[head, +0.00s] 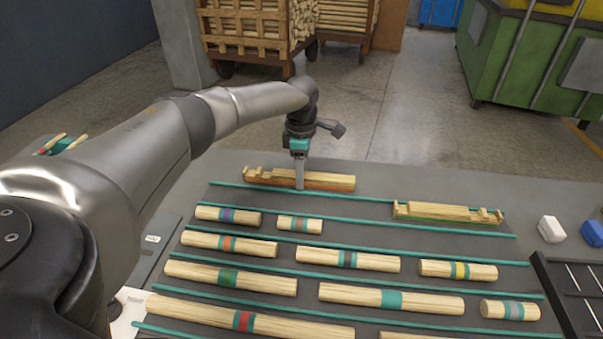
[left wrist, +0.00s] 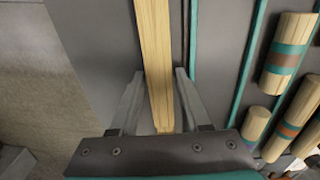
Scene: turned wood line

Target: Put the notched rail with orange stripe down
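The notched rail with orange stripe (head: 335,182) is a long pale wooden bar with notches at its left end and an orange band along its near side. It lies at the back of the dark work surface, behind the rearmost teal strip. My left gripper (head: 299,186) is at the rail's middle from above. In the left wrist view the fingers of my left gripper (left wrist: 160,76) stand on either side of the rail (left wrist: 155,40), with a narrow gap seeming to show at each tip. The rail's underside is hidden. My right gripper is not in view.
Another notched rail, with a green stripe (head: 445,213), lies to the right. Rows of striped round dowels (head: 348,259) lie between teal strips in front. A white block (head: 551,229), a blue block (head: 593,233) and a dark rack (head: 570,300) are at the right.

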